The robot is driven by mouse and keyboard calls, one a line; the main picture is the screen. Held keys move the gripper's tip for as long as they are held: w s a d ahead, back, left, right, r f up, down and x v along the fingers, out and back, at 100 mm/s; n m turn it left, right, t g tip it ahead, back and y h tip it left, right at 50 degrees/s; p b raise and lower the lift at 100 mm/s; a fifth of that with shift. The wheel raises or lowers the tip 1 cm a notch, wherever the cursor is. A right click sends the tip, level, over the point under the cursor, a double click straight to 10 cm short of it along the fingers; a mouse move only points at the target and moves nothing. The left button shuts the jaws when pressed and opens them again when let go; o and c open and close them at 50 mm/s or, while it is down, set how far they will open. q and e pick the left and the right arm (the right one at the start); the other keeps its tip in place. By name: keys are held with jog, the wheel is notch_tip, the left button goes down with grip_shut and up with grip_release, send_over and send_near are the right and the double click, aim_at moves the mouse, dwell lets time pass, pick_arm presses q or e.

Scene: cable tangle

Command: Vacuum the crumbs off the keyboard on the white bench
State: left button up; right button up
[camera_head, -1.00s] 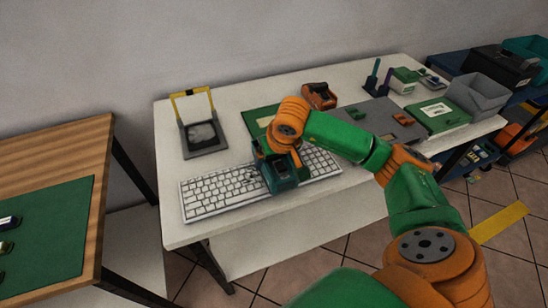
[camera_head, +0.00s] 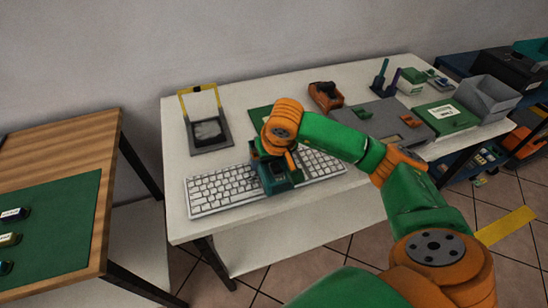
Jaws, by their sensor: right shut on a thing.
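The white keyboard (camera_head: 222,188) lies on the front left part of the white bench (camera_head: 180,140). My right arm reaches in from the lower right. My right gripper (camera_head: 277,172) is over the middle of the keyboard. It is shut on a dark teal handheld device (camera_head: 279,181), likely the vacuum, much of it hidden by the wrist. The device is at or just above the keys; I cannot tell if it touches. It hides the keyboard's middle. I cannot make out crumbs at this size. My left gripper is not in view.
A dark tray with a yellow frame (camera_head: 207,135) stands behind the keyboard. An orange-brown tool (camera_head: 325,96), a grey mat (camera_head: 395,118), a green box (camera_head: 446,116) and a grey bin (camera_head: 489,95) stand to the right. A wooden table (camera_head: 75,150) is at the left.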

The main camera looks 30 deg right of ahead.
jog(key=shift+w+a, duration=0.15)
jog(key=shift+a, duration=0.4)
jog(key=shift+w+a, duration=0.15)
jog(key=shift+a, duration=0.35)
jog(key=shift+w+a, duration=0.25)
jog(key=shift+a, duration=0.9)
jog(key=shift+r, duration=0.15)
notch_tip(320, 180, up, 7)
jog(key=p, duration=0.4)
jog(key=shift+p, duration=0.4)
